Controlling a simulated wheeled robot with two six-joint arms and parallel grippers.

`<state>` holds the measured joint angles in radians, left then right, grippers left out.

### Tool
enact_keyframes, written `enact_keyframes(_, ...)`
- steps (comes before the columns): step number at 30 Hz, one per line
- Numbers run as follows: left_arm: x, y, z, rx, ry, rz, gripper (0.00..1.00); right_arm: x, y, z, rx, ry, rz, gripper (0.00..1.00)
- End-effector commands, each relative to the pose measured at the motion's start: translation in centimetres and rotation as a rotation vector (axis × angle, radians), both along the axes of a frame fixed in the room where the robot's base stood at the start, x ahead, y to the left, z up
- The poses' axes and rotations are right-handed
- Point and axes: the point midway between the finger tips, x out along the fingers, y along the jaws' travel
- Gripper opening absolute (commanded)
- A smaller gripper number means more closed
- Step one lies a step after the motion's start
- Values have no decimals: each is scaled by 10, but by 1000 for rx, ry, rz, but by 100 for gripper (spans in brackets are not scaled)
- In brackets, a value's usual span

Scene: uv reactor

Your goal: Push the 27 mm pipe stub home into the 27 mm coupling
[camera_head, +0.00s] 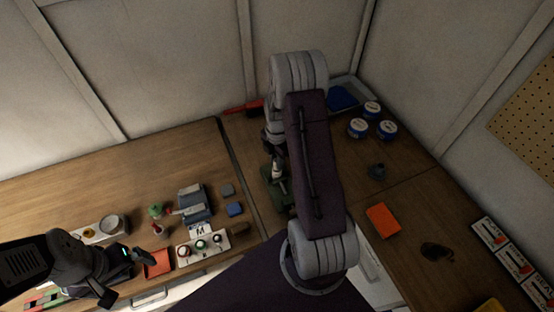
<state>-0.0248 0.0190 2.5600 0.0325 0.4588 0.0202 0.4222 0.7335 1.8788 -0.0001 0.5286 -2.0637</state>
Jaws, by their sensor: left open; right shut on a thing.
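My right gripper (275,158) points down at the middle of the bench, partly hidden behind my own arm. It is shut on a small pale piece (278,171), which looks like the pipe stub. Just below is a dark green fixture (268,178), partly covered by my arm. The coupling cannot be made out clearly, and I cannot tell whether the stub touches or enters it. My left gripper (132,274) is open and empty at the lower left, beside a red-orange tray.
The red-orange tray (157,264), a panel with several knobs (203,245), a grey-blue device (195,205) and small blocks (235,209) stand left of the fixture. Blue-and-white tins (357,128), an orange block (383,220) and switch panels (490,234) lie right. Walls close off the back.

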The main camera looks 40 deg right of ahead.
Motion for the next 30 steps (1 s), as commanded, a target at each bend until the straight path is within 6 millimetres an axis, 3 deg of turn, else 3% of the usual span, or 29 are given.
enact_keyframes(7,0,0,-4,0,0,0,100,0,0,-5,0,1,0,0)
enact_keyframes(8,0,0,-3,0,0,0,100,0,0,-4,0,0,0,29)
enact_keyframes(9,0,0,-3,0,0,0,100,0,0,-3,0,0,0,40)
enact_keyframes(10,0,0,-3,0,0,0,100,0,0,-3,0,0,0,45)
enact_keyframes(22,0,0,-2,0,0,0,100,0,0,4,-1,-1,0,45)
enact_keyframes(30,0,0,-13,0,0,0,100,2,-1,59,-3,-6,0,45)
